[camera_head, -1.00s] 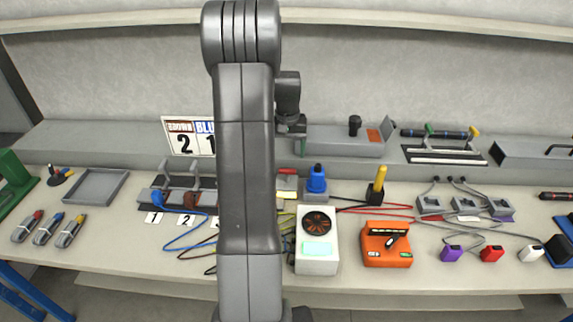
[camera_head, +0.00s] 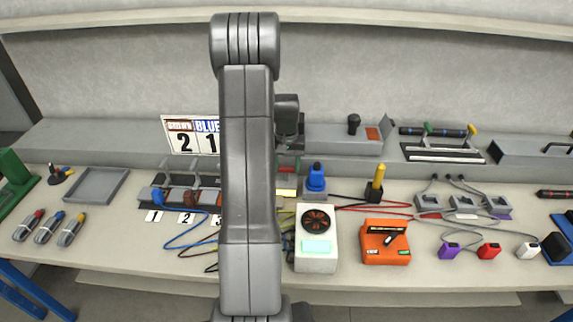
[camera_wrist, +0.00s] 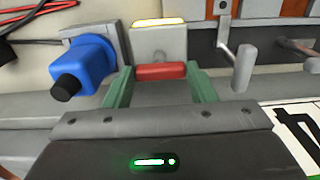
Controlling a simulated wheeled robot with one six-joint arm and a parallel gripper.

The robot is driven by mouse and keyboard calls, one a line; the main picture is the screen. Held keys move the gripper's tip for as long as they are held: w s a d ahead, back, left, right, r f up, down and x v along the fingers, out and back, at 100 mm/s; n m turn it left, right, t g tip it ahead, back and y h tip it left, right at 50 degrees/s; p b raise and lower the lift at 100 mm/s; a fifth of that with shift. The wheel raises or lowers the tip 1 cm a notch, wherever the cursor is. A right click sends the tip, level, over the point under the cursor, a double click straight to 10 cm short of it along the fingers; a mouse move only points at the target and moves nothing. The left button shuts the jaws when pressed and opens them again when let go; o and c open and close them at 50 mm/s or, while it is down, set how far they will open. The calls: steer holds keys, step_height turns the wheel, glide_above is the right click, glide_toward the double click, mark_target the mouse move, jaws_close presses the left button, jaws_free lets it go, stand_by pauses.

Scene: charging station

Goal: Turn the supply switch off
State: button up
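A red handle bar (camera_wrist: 160,72) stands in front of a grey block with a lit yellow strip (camera_wrist: 159,22) in the wrist view; this looks like the supply switch. In the head view the lit strip (camera_head: 287,191) shows just right of my arm, which hides much of the switch. My gripper (camera_wrist: 161,76) has its green fingers spread wide, one at each end of the red bar. They are very close to the bar's ends; contact is not clear.
A blue plug-like part (camera_wrist: 82,66) is close beside the left finger in the wrist view. A grey lever (camera_wrist: 243,68) stands to the right. In the head view a white box with a fan (camera_head: 317,238) and an orange box (camera_head: 385,252) stand in front.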

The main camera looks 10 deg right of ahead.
stand_by(0.3)
steer(key=n+b, duration=0.2)
steer(key=n, duration=0.2)
steer(key=shift+n, duration=0.4)
steer(key=n+b, duration=0.1)
steer(key=n, duration=0.3)
steer(key=shift+n, duration=0.3)
steer(key=n, duration=0.4)
steer(key=shift+b, duration=0.4)
steer(key=shift+n, duration=2.2)
steer(key=o, duration=1)
